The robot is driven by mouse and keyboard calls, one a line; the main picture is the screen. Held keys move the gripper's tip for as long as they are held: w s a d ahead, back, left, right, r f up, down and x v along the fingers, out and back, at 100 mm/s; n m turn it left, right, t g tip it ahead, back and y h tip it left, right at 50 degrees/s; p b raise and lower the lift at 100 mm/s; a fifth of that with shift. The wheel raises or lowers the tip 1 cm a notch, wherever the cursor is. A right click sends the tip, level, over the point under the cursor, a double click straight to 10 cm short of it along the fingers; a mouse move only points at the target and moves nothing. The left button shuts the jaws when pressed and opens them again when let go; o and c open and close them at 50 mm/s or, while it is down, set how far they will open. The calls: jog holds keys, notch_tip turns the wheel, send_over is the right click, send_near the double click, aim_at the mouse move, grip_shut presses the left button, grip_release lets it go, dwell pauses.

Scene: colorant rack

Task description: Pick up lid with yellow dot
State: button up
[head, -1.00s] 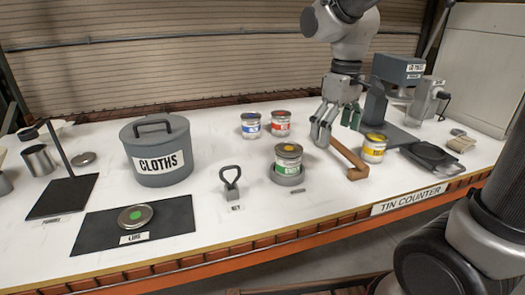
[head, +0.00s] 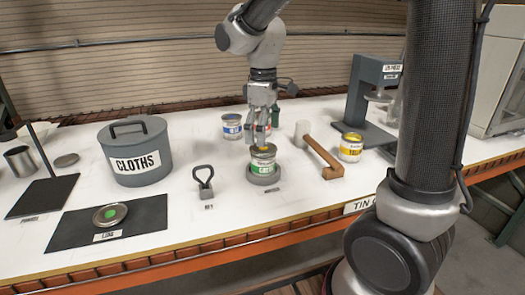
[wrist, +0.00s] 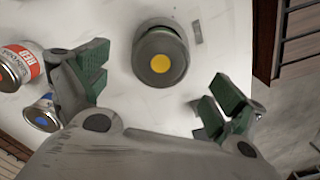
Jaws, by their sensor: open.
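The grey lid with the yellow dot (wrist: 161,63) sits on top of a green-labelled tin (head: 264,170) that stands in a round grey holder. In the head view the lid (head: 263,151) is partly hidden by my fingers. My gripper (head: 262,138) is open and empty, pointing down just above the lid. In the wrist view the lid lies a little ahead of the space between the spread green finger pads of my gripper (wrist: 162,82). I cannot tell how high the fingertips are above it.
A blue-labelled tin (head: 232,126) and a red-labelled tin (wrist: 15,62) stand behind. A wooden mallet (head: 322,158) and yellow tin (head: 350,147) are to the right.

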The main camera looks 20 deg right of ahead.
aim_at(263, 151)
notch_tip(263, 151, down, 4)
jog(key=shift+r, duration=0.2)
jog(key=shift+c, duration=0.4)
jog(key=c, duration=0.7)
jog(key=shift+r, duration=0.1)
